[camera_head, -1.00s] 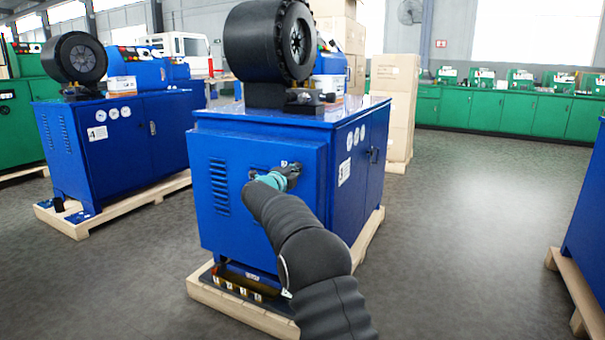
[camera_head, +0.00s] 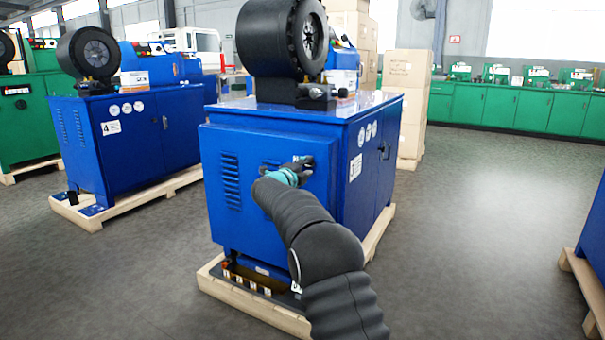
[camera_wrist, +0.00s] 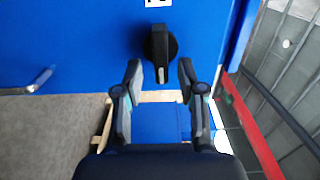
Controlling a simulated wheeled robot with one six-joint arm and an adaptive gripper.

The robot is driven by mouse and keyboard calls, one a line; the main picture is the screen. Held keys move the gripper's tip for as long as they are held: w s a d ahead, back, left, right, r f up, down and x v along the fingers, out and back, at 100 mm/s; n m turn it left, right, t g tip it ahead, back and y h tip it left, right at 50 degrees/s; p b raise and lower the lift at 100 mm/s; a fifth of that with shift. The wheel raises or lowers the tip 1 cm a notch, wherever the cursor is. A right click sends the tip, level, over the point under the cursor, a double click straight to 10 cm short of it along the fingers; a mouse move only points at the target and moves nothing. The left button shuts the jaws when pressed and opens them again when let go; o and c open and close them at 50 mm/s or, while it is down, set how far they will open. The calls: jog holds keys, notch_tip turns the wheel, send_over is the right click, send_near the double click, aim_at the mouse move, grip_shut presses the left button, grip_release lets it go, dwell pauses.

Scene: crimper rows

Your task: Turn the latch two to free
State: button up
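The latch (camera_wrist: 159,45) is a black round knob with a raised grip bar, on a blue panel (camera_wrist: 80,40) below a white label (camera_wrist: 158,3). In the wrist view its bar stands upright in the picture. My gripper (camera_wrist: 159,68) is open, with one finger on each side of the bar's lower end. I see a gap on both sides and cannot tell any contact. In the head view my gripper (camera_head: 302,166) is at the upper right of the front panel (camera_head: 232,215) of the middle blue machine. The gripper and wrist largely hide the latch there.
A grey handle (camera_wrist: 35,83) sticks out at the left of the wrist view. The machine stands on a wooden pallet (camera_head: 272,314). Another blue machine (camera_head: 140,130) stands left, and part of one is at the right edge. Open floor (camera_head: 475,230) lies right.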

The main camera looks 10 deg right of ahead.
jog(key=v, duration=1.1)
jog(key=shift+s, duration=0.15)
